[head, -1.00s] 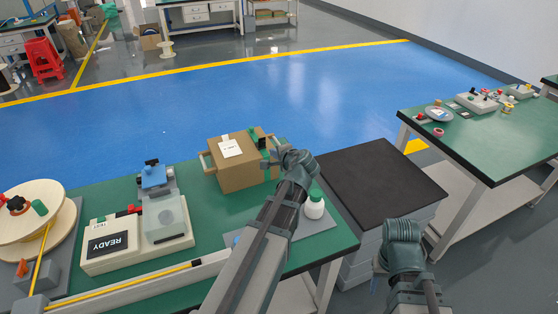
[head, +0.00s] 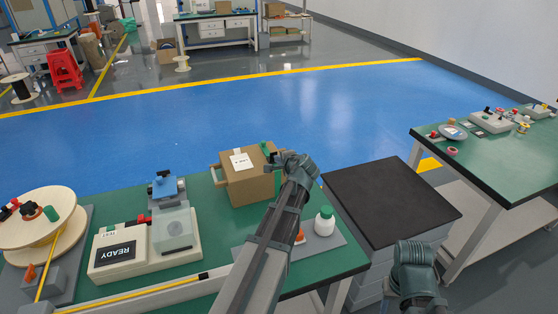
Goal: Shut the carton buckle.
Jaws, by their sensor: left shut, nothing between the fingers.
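The brown carton (head: 250,189) stands on the green bench, with a white label (head: 241,162) on its top. A small green part (head: 265,149), which looks like the buckle, shows at the carton's upper right edge. Whether it is latched is too small to tell. My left gripper (head: 273,158) is shut and empty at the carton's right side, close to the green part. Whether it touches is unclear, as my wrist covers part of that side. My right gripper (head: 413,251) is low at the right, away from the carton, and its fingers are hidden.
A black-topped stand (head: 390,199) is to the right.

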